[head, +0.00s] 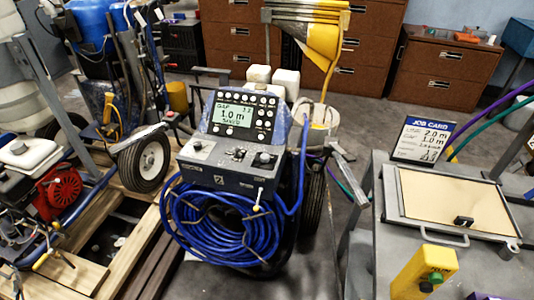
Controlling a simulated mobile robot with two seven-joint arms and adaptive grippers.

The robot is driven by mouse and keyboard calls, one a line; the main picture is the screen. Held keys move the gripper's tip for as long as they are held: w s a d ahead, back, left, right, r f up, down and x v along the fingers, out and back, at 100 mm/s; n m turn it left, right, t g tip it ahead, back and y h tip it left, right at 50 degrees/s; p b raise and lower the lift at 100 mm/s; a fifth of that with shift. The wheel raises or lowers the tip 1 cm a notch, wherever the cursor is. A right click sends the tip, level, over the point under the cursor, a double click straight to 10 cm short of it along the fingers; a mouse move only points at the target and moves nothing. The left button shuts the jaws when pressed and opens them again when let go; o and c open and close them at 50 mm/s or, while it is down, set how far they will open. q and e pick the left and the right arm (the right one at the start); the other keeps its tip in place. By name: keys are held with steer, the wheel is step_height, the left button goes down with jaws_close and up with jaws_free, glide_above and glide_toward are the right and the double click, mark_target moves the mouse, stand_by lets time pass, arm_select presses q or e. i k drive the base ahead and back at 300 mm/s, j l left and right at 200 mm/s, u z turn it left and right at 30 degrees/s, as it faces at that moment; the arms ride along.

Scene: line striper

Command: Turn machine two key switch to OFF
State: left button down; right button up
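A line-striping machine (225,178) stands in the middle of the head view, with a dark front panel and a white mark like a 2 low on it. Its tilted display (233,117) reads 1.0 m. The grey control box below has a left knob (197,145), a small black middle control (238,153) and a right knob (264,158). A small lever with a pale tip (258,196) sticks out of the front face. I cannot tell which control is the key switch or its position. Neither of my grippers shows.
A blue hose coil (220,228) hangs under the panel. A second machine with a red engine (60,190) stands left by wooden planks. At right, a grey bench (385,240) carries a framed board, a yellow button box (424,272) and a job card (422,139).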

mark_target(265, 158)
steer(key=i+j+z, duration=0.5)
steer(key=j+z, duration=0.25)
steer(key=j, duration=0.15)
steer(key=i+j+z, duration=0.15)
steer(key=j+z, duration=0.15)
steer(key=j, duration=0.1)
